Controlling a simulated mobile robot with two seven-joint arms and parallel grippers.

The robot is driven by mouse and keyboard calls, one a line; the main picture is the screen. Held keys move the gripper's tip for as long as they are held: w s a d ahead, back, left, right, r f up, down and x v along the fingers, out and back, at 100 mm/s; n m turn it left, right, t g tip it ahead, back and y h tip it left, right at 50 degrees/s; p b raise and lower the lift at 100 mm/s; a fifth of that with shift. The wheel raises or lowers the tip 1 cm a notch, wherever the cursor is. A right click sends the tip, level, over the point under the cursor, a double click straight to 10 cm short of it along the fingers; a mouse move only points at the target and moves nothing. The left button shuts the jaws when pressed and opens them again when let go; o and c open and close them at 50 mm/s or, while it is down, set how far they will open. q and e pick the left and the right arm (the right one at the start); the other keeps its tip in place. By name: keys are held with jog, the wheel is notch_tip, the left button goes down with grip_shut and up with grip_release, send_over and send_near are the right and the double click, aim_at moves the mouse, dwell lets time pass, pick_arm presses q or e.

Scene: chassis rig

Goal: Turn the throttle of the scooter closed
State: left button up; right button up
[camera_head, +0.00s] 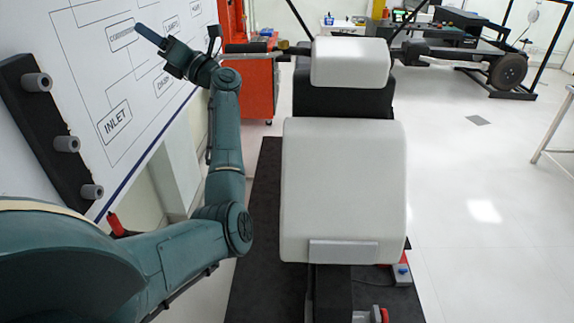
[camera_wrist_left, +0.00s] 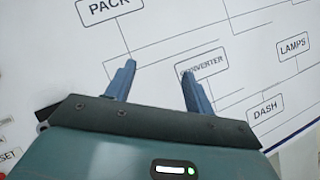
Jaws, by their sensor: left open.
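The scooter stands ahead of me in the head view, with a white seat (camera_head: 343,190) and a white front block (camera_head: 350,63). A dark handlebar grip (camera_head: 246,47) shows at its left, and a dark part (camera_head: 412,50) sticks out at its right. I cannot tell which of these is the throttle, or how far it is turned. My left gripper (camera_head: 150,36) is raised at the left, in front of the wall board and apart from the handlebar. In the left wrist view its blue fingers (camera_wrist_left: 158,80) are spread, with nothing between them. My right gripper is not in view.
A white wiring board (camera_head: 85,60) with labelled boxes covers the left wall, beside a black rack (camera_head: 45,125) with grey pegs. A red cabinet (camera_head: 260,90) stands behind the left grip. The floor right of the scooter is clear; a machine with a wheel (camera_head: 508,70) stands farther back.

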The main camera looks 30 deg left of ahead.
pick_arm(q)
jog(key=w+d+f+m+t+h, duration=0.35)
jog(key=d+f+m+t, duration=0.3)
jog(key=m+t, duration=0.6)
jog(key=w+d+f+m+t+h, duration=0.4)
jog(key=d+m+t, duration=0.4)
jog(key=m+t, duration=0.45)
jog(key=s+d+f+m+h, duration=0.1)
jog(key=d+f+m+h, duration=0.6)
jog(key=f, duration=0.3)
jog(key=s+d+f+m+g+h, duration=0.1)
jog(key=s+d+f+m+h, duration=0.1)
jog(key=d+f+m+h, duration=0.5)
jog(key=shift+d+f+m+g, duration=0.3)
jog(key=shift+d+f+m, duration=0.65)
jog(key=shift+f+m, duration=0.75)
